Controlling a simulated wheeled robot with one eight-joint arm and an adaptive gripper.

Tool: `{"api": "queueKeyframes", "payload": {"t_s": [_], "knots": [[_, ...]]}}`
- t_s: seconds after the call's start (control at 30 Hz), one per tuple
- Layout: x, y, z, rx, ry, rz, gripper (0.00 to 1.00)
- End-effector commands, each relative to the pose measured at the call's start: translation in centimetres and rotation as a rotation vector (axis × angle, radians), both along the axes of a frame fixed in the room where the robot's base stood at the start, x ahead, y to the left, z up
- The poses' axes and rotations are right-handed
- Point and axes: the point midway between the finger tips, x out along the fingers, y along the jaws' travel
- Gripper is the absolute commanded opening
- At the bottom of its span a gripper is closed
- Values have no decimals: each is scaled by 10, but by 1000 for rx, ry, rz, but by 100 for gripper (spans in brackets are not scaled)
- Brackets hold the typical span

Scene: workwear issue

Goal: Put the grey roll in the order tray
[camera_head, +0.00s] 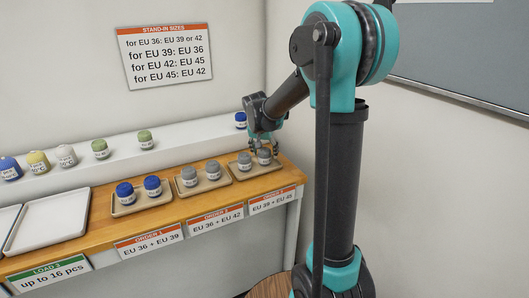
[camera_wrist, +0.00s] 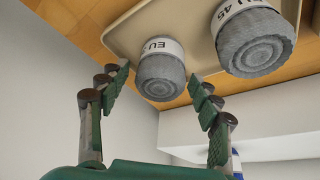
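Two grey rolls with white labels stand upright on the right-most order tray (camera_head: 233,168). My gripper (camera_head: 263,143) is over the right one (camera_head: 264,157); the other (camera_head: 244,162) stands to its left. In the wrist view, my gripper's fingers (camera_wrist: 160,80) are spread on either side of one grey roll (camera_wrist: 162,78), with gaps visible. Its label begins "EU", the number unclear. The second roll (camera_wrist: 255,42), marked 45, is outside the fingers. The tray (camera_wrist: 122,38) shows behind them. The middle order tray (camera_head: 181,190) holds two grey rolls.
The left order tray (camera_head: 116,210) holds two blue rolls. An empty white tray (camera_head: 55,215) lies further left. Several coloured rolls stand on the white shelf behind, with a blue roll (camera_head: 240,120) at its right end near my gripper. A size sign (camera_head: 165,55) hangs above.

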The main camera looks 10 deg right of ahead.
Motion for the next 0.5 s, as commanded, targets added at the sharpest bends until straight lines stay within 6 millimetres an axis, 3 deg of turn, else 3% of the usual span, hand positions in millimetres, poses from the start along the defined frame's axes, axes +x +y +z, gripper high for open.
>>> {"api": "queueKeyframes", "payload": {"t_s": [0.27, 0.5], "knots": [[0, 0, 2, 0, 0, 0, 64], [-11, 5, 31, 0, 0, 1, 64]]}}
